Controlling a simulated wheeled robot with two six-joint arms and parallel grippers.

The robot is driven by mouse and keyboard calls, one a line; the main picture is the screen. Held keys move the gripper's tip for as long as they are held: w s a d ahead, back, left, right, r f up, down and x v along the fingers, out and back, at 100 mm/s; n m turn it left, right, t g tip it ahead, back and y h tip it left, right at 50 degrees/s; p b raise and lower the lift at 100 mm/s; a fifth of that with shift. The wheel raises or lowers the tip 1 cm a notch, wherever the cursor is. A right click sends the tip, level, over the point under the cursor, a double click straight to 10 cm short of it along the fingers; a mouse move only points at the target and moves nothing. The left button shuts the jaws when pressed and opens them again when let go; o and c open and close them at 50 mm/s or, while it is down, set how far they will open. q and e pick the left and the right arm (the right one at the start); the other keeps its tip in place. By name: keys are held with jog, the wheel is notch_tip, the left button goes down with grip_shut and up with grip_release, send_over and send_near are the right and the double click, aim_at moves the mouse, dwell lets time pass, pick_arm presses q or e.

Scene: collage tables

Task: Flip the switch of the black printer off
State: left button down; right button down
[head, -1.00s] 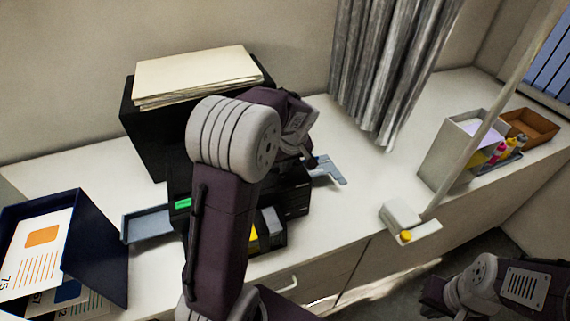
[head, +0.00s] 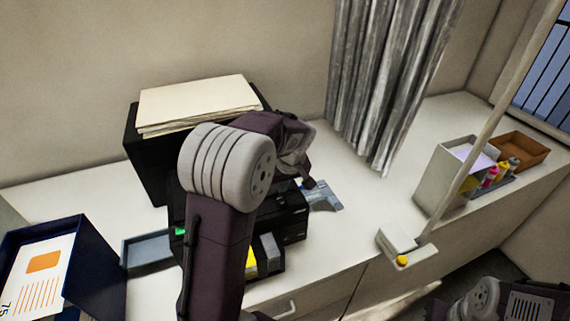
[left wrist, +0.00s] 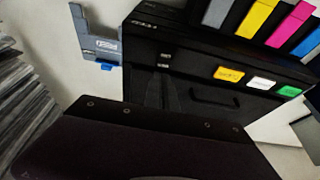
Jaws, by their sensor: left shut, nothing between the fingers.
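The black printer (head: 293,217) stands on the white counter, partly hidden behind my left arm in the head view. In the left wrist view its dark face (left wrist: 205,92) shows yellow, white and green labels and coloured cartridges above. A small dark switch (left wrist: 164,61) with pale marks sits near that face's left edge; its on or off position is too small to tell. My left gripper (head: 309,183) is shut and empty at the printer's right side. Its dark fingers (left wrist: 162,94) appear just below the switch in the wrist view; contact cannot be told. My right gripper is out of view.
A larger black box with papers (head: 198,105) stands behind the printer. A grey-blue bracket (head: 324,197) lies to its right and a grey tray (head: 148,251) to its left. A navy box (head: 95,262) stands at the front left. The curtain (head: 385,85) hangs behind.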

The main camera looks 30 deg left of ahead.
pick_arm(q)
jog(key=b+v, duration=0.2)
jog(key=shift+w+r, duration=0.2)
jog(key=shift+r, duration=0.15)
notch_tip(320, 180, up, 7)
send_over(284, 203)
jog(key=shift+d+r+b, duration=0.1)
jog(key=shift+r+b, duration=0.25)
jog(key=shift+b, duration=0.1)
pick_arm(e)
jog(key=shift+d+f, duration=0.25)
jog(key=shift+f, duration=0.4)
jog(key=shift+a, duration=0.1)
pick_arm(q)
jog(key=shift+f, duration=0.1)
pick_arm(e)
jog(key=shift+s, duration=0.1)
